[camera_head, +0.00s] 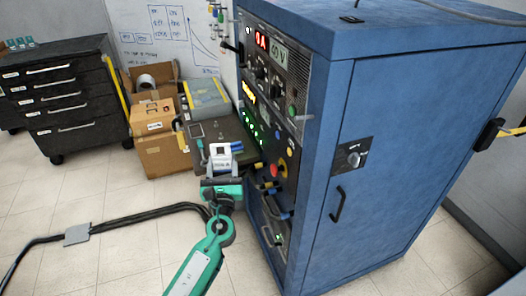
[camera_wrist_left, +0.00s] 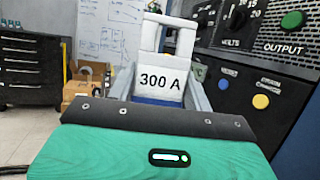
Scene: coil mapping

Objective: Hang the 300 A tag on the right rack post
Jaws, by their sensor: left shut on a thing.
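A white tag (camera_wrist_left: 160,82) printed "300 A" stands upright in the left wrist view. It has an open loop-like frame at its top and a blue part at its lower edge. My left gripper (camera_head: 222,168) is shut on it and holds it in front of the blue power cabinet (camera_head: 385,140). In the head view the tag (camera_head: 221,151) shows small and pale above the green gripper body. My right gripper is not in view. I cannot clearly make out the right rack post.
The cabinet front, with displays, knobs and a red button (camera_head: 283,170), is close on the right of my left gripper. Cardboard boxes (camera_head: 160,140), a grey-topped case (camera_head: 207,98) and a black drawer chest (camera_head: 65,95) stand behind. A black cable (camera_head: 130,219) crosses the floor.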

